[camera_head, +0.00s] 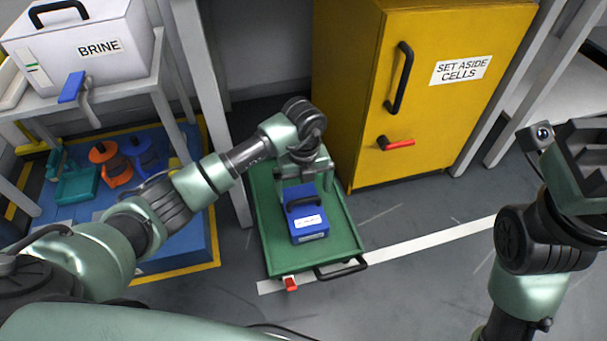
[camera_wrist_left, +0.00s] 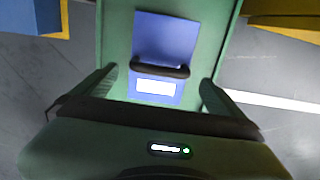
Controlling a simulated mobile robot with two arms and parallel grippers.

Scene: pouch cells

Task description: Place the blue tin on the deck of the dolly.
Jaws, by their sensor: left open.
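The blue tin (camera_head: 308,218), a box with a dark top handle and a white label, stands on the deck of the green dolly (camera_head: 273,246). My left gripper (camera_head: 304,180) is above the far end of the tin. In the left wrist view the tin (camera_wrist_left: 166,45) and its handle show beyond and between the open fingers (camera_wrist_left: 158,95), with the green deck (camera_wrist_left: 117,50) around it. The fingers appear apart from the tin, with nothing held. My right gripper (camera_head: 580,150) is at the right edge, partly cut off, and its jaw state is unclear.
A yellow cabinet (camera_head: 440,110) labelled "SET ASIDE CELLS" stands behind the dolly. At left, a bench (camera_head: 120,85) carries a white "BRINE" box (camera_head: 85,48). Below it, coloured containers (camera_head: 110,160) stand on a blue mat. Grey floor is free in front and right of the dolly.

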